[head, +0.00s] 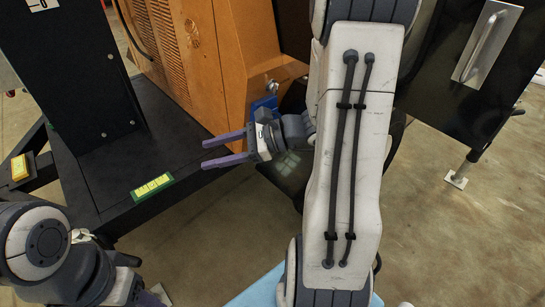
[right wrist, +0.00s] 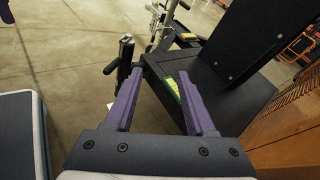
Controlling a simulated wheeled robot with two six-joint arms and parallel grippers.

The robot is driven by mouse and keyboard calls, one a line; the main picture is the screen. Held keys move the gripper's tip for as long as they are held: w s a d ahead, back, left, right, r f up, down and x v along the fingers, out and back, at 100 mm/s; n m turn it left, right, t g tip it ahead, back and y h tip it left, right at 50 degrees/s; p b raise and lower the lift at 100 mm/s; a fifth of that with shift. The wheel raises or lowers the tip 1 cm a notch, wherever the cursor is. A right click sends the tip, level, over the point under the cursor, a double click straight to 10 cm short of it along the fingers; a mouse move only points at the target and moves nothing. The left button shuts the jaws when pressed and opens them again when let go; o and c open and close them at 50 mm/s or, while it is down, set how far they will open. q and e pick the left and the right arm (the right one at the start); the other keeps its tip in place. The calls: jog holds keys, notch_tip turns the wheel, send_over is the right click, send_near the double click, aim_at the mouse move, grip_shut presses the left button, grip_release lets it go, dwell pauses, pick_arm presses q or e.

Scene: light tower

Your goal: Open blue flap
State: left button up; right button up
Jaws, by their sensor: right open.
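A small blue flap (head: 265,103) shows on the lower side of the orange cabinet (head: 200,50) in the head view, partly hidden behind my right gripper's body. My right gripper (head: 208,153) is open and empty, its purple fingers pointing left, away from the flap and over the black base. In the right wrist view, its fingers (right wrist: 161,75) are apart with nothing between them. The blue flap does not show in that view.
A black column stands on a black base frame (head: 90,175) with a yellow-green label (head: 152,187). A metal latch (head: 272,87) is near the flap. At right is a black panel (head: 470,75) with a metal handle (head: 487,43). The concrete floor in front is clear.

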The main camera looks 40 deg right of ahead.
jog(key=d+f+m+t+h+b, duration=0.5)
jog(key=d+f+m+h, duration=0.15)
jog(key=d, duration=0.55)
jog(key=d+f+m+t+h+b, duration=0.5)
jog(key=d+f+m+b, duration=0.15)
jog(key=d, duration=0.65)
jog(key=shift+y, duration=0.25)
jog(key=w+b, duration=0.1)
jog(key=w, duration=0.5)
jog(key=w+a+b, duration=0.1)
jog(key=w, duration=0.2)
jog(key=shift+w+a+r+b, duration=0.1)
jog(key=shift+w+r+b, duration=0.1)
jog(key=shift+b, duration=0.1)
pick_arm(q)
notch_tip(320, 180, down, 17)
pick_arm(e)
grip_shut()
